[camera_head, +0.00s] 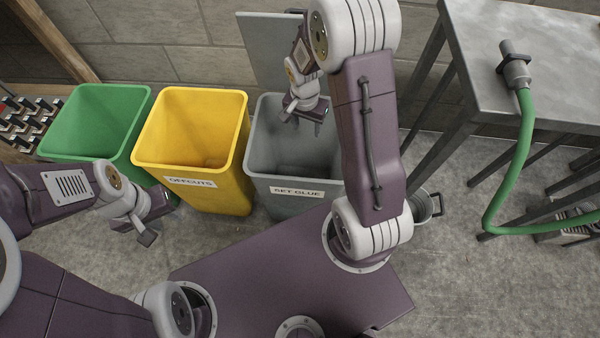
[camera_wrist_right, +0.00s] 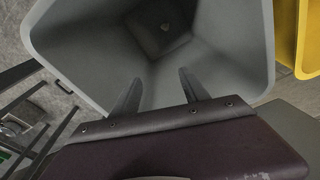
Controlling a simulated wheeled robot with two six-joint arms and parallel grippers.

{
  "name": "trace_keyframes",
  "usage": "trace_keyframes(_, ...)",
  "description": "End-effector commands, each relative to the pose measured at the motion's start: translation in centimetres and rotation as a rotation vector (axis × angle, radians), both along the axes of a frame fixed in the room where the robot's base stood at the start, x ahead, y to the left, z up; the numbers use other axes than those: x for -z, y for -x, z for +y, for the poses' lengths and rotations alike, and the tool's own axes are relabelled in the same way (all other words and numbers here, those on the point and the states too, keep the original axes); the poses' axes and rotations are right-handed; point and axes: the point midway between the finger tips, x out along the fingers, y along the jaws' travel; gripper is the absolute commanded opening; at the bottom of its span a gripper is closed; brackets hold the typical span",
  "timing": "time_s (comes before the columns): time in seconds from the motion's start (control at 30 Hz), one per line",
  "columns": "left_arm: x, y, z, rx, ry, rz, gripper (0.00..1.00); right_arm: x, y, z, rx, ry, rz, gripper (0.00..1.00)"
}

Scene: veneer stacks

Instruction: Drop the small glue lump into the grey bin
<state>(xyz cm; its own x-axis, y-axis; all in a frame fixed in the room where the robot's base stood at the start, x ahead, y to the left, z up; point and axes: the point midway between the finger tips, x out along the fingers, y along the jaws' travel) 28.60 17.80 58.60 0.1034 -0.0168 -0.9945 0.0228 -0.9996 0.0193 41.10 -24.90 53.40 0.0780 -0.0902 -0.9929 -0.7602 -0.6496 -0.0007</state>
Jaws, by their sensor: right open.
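The grey bin (camera_head: 262,155), labelled "SET GLUE", stands to the right of the yellow bin. My right gripper (camera_head: 303,118) is over its mouth, pointing down. In the right wrist view, the two fingers of my right gripper (camera_wrist_right: 160,92) are spread with nothing between them, and the grey bin (camera_wrist_right: 90,60) opens beyond them. A small grey spot (camera_wrist_right: 165,27) shows on the bin's floor; it may be the glue lump, but it is too small to be sure. My left gripper (camera_head: 150,222) hangs in front of the green and yellow bins; its opening is unclear.
A yellow bin (camera_head: 190,180), labelled "OFFCUTS", and a green bin (camera_head: 85,140) stand left of the grey bin. A metal table (camera_head: 560,70) with a green hose (camera_head: 510,170) is at right. A metal bucket (camera_head: 425,207) stands behind my right arm.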

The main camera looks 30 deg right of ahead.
Motion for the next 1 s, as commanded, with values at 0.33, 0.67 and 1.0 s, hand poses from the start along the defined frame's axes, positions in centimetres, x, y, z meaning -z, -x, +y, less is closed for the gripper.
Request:
trace_keyframes(0.33,-3.6,0.0,0.0,0.0,0.0,0.0,0.36,-6.1,0.4,0.5,0.0,0.0,-0.003,0.53)
trace_keyframes(0.67,-4.9,0.0,0.0,0.0,0.0,0.0,0.36,-9.1,0.7,0.8,0.0,0.0,0.0,0.53)
trace_keyframes(1.0,-4.8,0.0,0.0,0.0,0.0,0.0,0.36,-9.0,0.7,0.8,0.0,0.0,0.0,0.53)
